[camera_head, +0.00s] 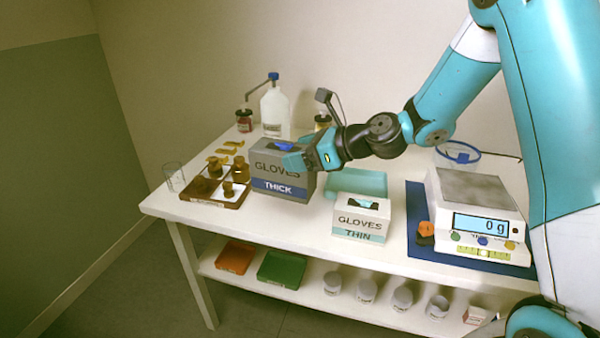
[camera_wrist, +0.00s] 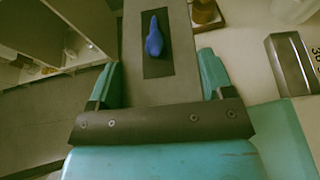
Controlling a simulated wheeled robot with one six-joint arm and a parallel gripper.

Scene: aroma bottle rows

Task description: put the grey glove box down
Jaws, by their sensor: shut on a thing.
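The grey glove box (camera_head: 270,168), marked "GLOVES THICK" with a blue band, is upright at the back left of the white table. A blue glove pokes from the slot in its top. My gripper (camera_head: 298,160) is shut on the box from the right side and hides part of its top and front. In the wrist view, the grey top of the box (camera_wrist: 178,88) lies between the two teal fingers of my gripper (camera_wrist: 160,85). Whether the base of the box touches the table is hard to tell.
A brown tray (camera_head: 238,203) with small brown bottles is just left of the box, with a clear glass (camera_head: 174,178) beyond. A white bottle (camera_head: 276,110) stands behind. A white glove box (camera_head: 360,233), teal tray (camera_head: 357,178) and scale (camera_head: 478,215) are to the right.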

